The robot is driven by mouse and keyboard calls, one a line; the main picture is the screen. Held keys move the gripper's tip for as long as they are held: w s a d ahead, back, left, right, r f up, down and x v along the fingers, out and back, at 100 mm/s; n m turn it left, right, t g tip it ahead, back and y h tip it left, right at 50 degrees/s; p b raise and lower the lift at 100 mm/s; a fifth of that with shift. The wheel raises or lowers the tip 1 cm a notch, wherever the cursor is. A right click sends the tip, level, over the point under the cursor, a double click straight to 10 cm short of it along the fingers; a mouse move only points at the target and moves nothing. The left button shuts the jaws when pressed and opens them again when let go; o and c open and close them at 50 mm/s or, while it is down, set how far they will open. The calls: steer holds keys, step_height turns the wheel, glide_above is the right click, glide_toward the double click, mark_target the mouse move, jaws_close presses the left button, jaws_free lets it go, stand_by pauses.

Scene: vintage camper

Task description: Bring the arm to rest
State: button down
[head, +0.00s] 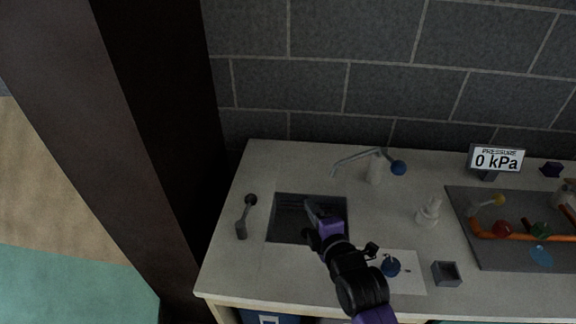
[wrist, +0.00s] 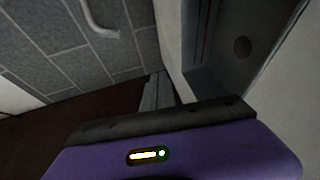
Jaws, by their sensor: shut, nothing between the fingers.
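My gripper (head: 314,212) is at the end of my black and purple arm, which reaches up from the bottom of the head view. It is over the dark sink basin (head: 283,233) in the white counter, near the basin's right side. Its fingers are shut and nothing shows between them. In the wrist view, a dark jaw and a purple housing fill the bottom, and the basin (wrist: 240,46) with its drain shows at the upper right. How high my gripper is above the basin is hard to tell.
A faucet (head: 374,168) with a blue knob stands behind the basin. A grey lever (head: 243,218) is to the left. A pressure display (head: 497,159) stands farther right.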

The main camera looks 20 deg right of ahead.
steer(key=s+r+m+t, duration=0.2)
steer(key=s+r+m, duration=0.25)
steer(key=m, duration=0.25)
steer(key=s+m+g, duration=0.3)
steer(key=s+m, duration=0.8)
steer(key=s, duration=2.7)
steer(key=shift+s+a+f, duration=0.25)
steer(key=shift+a, duration=0.1)
